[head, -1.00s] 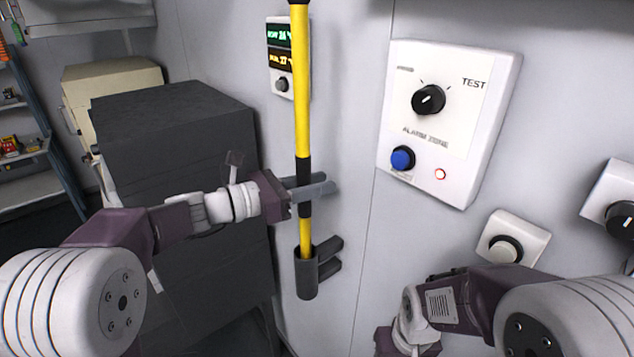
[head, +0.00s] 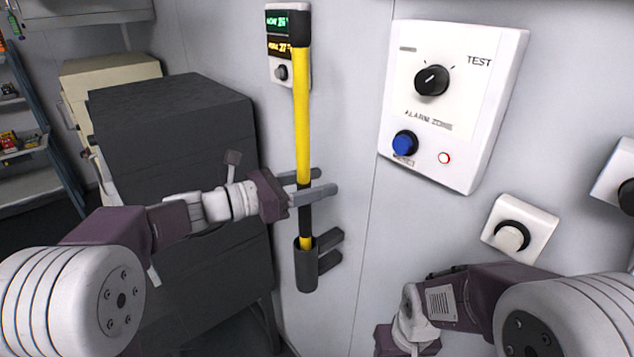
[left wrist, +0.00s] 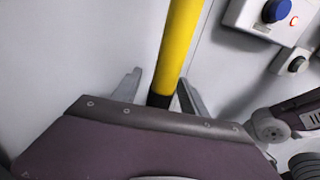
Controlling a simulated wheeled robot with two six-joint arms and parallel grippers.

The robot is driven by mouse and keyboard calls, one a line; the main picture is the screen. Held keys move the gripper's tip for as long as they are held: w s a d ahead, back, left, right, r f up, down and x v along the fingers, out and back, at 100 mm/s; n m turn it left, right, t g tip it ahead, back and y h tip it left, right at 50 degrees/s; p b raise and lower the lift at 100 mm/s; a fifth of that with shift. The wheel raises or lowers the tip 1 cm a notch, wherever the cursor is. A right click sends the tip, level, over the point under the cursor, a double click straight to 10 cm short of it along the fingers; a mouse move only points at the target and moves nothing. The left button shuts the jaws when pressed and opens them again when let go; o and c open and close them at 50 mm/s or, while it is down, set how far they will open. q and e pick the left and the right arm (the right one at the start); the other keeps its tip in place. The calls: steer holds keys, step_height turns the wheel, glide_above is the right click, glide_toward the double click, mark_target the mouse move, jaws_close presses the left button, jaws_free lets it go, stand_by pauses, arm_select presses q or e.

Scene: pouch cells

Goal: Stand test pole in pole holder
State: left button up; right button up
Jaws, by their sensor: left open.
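The test pole (head: 303,120) is yellow with a black top and a black grip band; it stands upright with its lower end inside the dark grey pole holder (head: 306,268) on the wall. My left gripper (head: 317,182) is open, with its two fingers on either side of the black band, above the holder. In the left wrist view the pole (left wrist: 178,50) rises between the spread fingers (left wrist: 160,95), with a gap on both sides. The pole's bottom end is hidden in the holder. Of my right arm, the lower right of the head view shows links; its fingers are not visible.
A white test panel (head: 505,95) with a knob and blue button is on the wall to the right, above a small white button box (head: 520,228). A dark grey cabinet (head: 170,130) stands left, close to my left arm. A small display (head: 280,72) is behind the pole's top.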

arm_select(q)
steer(key=b+v, duration=0.2)
steer(key=v, duration=0.6)
steer(key=shift+s+a, duration=0.15)
steer(key=shift+a, duration=0.2)
steer(key=s+f+m+g+y, duration=0.3)
steer(key=s+f+m+y, duration=0.1)
steer(key=f, duration=0.6)
steer(key=s+f+m+g+y, duration=0.2)
steer(key=s+f+m+y, duration=0.15)
steer(key=f, duration=0.75)
steer(key=s+a+f+m+g+y, duration=0.1)
steer(key=s+a+f+m+y, duration=0.7)
steer(key=a+f+m, duration=0.4)
steer(key=s+m, duration=0.1)
steer(key=m, duration=0.2)
steer(key=shift+s+f, duration=0.25)
steer(key=shift+s, duration=0.15)
steer(key=shift+a, duration=0.1)
